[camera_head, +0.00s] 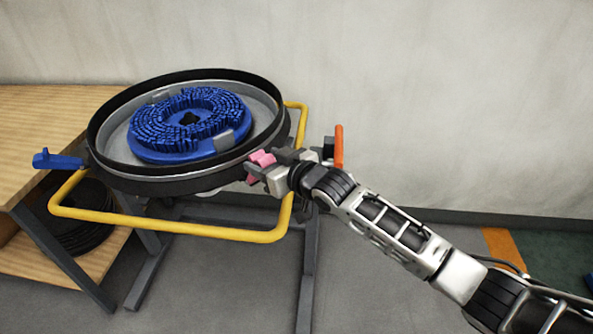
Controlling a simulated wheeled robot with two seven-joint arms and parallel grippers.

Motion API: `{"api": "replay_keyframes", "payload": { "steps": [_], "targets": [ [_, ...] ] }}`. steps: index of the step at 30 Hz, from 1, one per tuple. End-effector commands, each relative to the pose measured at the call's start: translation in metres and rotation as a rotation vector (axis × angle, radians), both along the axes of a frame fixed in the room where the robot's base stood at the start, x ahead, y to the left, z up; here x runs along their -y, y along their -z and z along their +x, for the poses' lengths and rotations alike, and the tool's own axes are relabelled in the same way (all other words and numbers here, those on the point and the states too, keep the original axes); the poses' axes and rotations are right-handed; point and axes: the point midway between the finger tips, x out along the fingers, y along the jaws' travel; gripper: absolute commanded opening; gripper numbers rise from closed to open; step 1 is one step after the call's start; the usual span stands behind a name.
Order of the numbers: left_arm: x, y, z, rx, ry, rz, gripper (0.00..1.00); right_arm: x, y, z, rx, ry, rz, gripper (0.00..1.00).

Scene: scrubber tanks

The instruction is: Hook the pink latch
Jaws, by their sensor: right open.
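The pink latch (262,158) sits at the right side of the round black-rimmed scrubber tank (105,172). My right gripper (258,173) is at the latch, with its fingertips pointing left toward the tank rim. It is open. The gripper hides part of the latch, and I cannot tell whether a finger touches it or whether the latch is hooked. My left gripper is not in view.
A blue ring brush (160,150) lies in the tank. A blue handle (57,160) sticks out left and an orange handle (339,146) stands right, behind my gripper. A yellow tube frame (180,227) surrounds the tank. A wooden bench (45,110) stands left. Floor at front is clear.

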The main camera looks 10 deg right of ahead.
Motion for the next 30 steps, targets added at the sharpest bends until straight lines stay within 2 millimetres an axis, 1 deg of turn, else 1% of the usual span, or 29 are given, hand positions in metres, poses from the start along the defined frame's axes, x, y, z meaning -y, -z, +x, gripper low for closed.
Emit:
{"api": "replay_keyframes", "payload": {
  "steps": [1, 9, 12, 15, 21, 30],
  "targets": [
    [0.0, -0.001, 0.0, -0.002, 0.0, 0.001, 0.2, 0.007, -0.003, -0.011, 0.0, 0.001, -0.002, 0.56],
    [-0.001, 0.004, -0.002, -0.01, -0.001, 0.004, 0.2, 0.04, -0.018, -0.063, 0.0, 0.0, -0.002, 0.56],
    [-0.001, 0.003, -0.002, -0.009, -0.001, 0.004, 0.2, 0.049, -0.023, -0.079, 0.001, -0.002, -0.002, 0.56],
    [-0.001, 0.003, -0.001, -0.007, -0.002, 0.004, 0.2, 0.056, -0.026, -0.09, 0.002, -0.001, -0.002, 0.56],
    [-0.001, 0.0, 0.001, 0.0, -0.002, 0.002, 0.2, 0.062, -0.03, -0.099, 0.003, 0.0, -0.001, 0.56],
    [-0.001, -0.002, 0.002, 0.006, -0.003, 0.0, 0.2, 0.062, -0.03, -0.099, 0.003, -0.001, 0.0, 0.56]
  ]
}}
